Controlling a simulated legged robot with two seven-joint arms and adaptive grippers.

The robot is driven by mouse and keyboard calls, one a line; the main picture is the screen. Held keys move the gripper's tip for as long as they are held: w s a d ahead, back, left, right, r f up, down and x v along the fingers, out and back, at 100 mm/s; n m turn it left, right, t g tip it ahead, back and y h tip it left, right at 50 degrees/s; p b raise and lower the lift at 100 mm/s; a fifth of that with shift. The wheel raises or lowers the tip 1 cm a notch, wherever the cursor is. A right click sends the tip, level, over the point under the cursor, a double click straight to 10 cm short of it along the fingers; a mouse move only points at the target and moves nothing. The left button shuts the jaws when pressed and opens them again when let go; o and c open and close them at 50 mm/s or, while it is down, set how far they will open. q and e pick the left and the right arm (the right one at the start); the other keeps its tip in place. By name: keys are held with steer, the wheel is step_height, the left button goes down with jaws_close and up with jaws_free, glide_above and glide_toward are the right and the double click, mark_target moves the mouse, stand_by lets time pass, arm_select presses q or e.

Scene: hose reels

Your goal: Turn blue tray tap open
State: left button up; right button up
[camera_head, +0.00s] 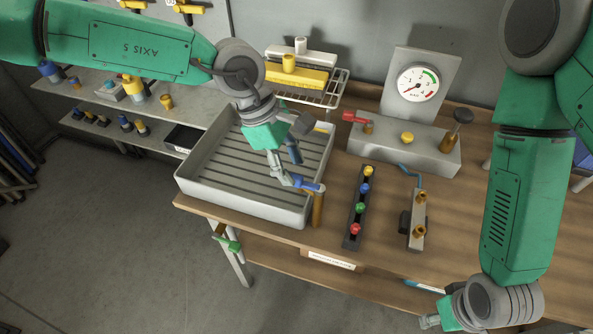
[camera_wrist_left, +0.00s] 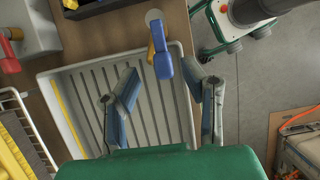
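The blue tap (camera_head: 312,187) is a lever handle on a brass post (camera_head: 318,211) at the near right corner of the grey ribbed tray (camera_head: 193,183). My left gripper (camera_head: 292,170) is over the tray, beside the handle. Its fingers are spread in the left wrist view (camera_wrist_left: 160,77), with the handle's end appearing between the tips. I cannot tell whether a finger touches it. My right gripper (camera_head: 434,319) is at the lower right, partly hidden; its finger opening is unclear.
A strip of coloured knobs (camera_head: 357,207) and a brass valve manifold (camera_head: 418,222) stand right of the tap. Behind are a gauge block (camera_head: 404,143) with a red lever and a wire rack (camera_head: 334,88) with a yellow item. Bare wood lies between tap and strip.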

mark_target(307, 183)
arm_select(q)
steer(key=shift+s+x, duration=0.2)
steer(key=shift+x, duration=1.05)
steer(key=shift+f, duration=0.2)
steer(key=shift+w, duration=0.1)
steer(key=shift+c, duration=0.5)
jaws_close()
